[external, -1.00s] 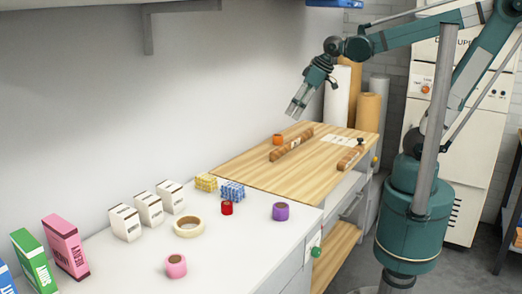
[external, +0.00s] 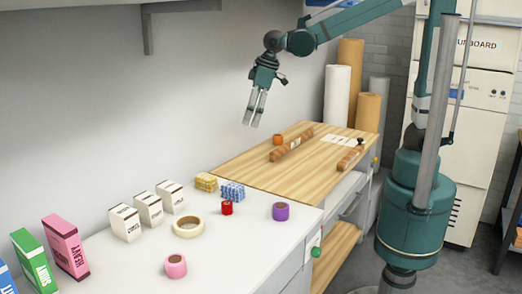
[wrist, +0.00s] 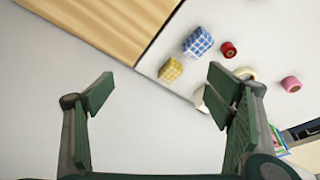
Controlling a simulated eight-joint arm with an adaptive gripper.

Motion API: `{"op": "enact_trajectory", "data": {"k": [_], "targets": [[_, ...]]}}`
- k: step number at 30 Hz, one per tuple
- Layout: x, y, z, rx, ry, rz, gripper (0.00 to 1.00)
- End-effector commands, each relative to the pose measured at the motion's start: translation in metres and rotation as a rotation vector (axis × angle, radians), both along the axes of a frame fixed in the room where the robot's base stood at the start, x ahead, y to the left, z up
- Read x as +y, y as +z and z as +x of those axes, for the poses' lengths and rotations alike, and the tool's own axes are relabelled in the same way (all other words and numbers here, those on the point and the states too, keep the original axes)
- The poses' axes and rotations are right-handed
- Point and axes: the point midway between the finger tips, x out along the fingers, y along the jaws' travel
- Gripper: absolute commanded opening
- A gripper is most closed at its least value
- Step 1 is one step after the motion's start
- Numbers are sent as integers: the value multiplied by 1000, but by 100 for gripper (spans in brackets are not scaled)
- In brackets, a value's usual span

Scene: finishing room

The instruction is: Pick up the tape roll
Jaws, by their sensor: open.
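The cream tape roll (external: 188,227) lies flat on the white counter, a wide ring with a large hole. In the wrist view the cream roll (wrist: 246,73) is partly hidden behind my right finger. Smaller rolls stand nearby: pink (external: 176,266), red (external: 227,208), purple (external: 280,211), and orange (external: 277,140) on the wooden board. My gripper (external: 250,124) is open and empty, high above the counter and board, pointing down. It is up and to the right of the cream roll in the external view. Its fingers stand wide apart in the wrist view (wrist: 160,92).
Yellow (external: 206,182) and blue (external: 232,191) checked blocks stand at the board's near edge. White boxes (external: 149,207) stand behind the cream roll. Pink (external: 66,246) and green (external: 32,258) boxes stand at left. Brown rods (external: 292,143) lie on the wooden board (external: 245,165).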

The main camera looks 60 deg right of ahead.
Motion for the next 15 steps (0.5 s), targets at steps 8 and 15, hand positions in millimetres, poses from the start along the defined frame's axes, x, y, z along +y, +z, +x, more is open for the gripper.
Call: {"op": "enact_trajectory", "data": {"k": [8,15], "targets": [[64,-15,20,41,99,-30,79],[119,-33,31,76,182,-57,79]]}}
